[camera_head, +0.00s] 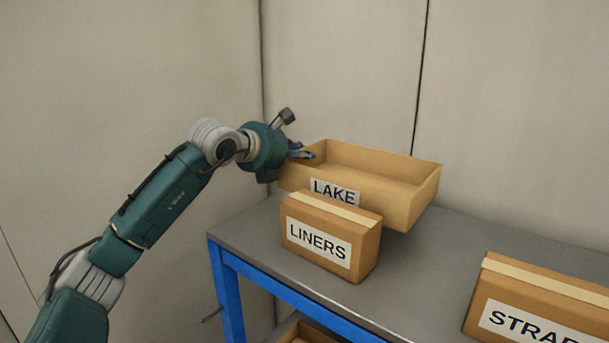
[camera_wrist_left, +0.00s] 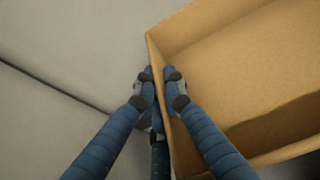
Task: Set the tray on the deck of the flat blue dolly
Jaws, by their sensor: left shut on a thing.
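The tray is an open, empty tan box labelled LAKE (camera_head: 422,200), seen in the head view above the grey table, behind the LINERS box. My left gripper (camera_head: 312,155) is shut on the tray's left wall. In the left wrist view my fingers (camera_wrist_left: 157,76) pinch that wall (camera_wrist_left: 184,145) near a corner, one finger inside and one outside. The tray looks raised a little off the table, with a shadow under its right end. The flat blue dolly is not in view. My right gripper is not in view.
A closed LINERS box (camera_head: 330,237) stands on the grey table (camera_head: 420,285) just in front of the tray. A STRAP-labelled box (camera_head: 535,305), partly cut off, stands at the right. The table has a blue frame (camera_head: 228,300). Walls close in behind and left.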

